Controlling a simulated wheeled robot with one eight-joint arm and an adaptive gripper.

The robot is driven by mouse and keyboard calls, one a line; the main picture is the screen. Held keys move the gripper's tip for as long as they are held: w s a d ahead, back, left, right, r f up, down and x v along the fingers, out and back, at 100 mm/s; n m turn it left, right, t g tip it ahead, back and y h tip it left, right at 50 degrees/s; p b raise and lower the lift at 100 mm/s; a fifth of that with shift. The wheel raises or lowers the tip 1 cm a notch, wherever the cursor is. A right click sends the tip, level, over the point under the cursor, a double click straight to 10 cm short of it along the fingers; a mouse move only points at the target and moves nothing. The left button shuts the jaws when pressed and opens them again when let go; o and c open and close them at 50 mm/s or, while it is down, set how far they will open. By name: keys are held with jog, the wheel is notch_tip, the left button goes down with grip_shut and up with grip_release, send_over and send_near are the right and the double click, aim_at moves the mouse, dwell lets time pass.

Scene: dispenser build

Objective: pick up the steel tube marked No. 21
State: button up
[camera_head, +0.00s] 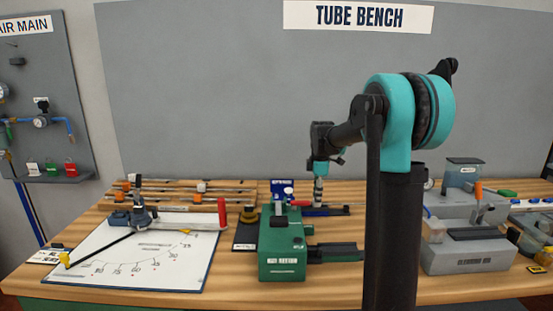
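Several thin tubes or rods lie across wooden supports at the back left of the bench, among them a pale one (178,194). No marking No. 21 can be read, so I cannot tell which is the steel tube. My gripper (318,203) points down over the middle of the bench, behind and right of the green machine. It is too small to tell whether its fingers are open or shut, or whether they touch the dark and red tools below it.
A white angle-scale board (150,268) with a lever fixture lies front left. The green machine (282,260) stands in the middle. A grey machine (470,252) stands at right, with loose tools beyond.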

grip_shut()
jog(key=shift+r, duration=0.1)
jog(key=shift+r, duration=3.45)
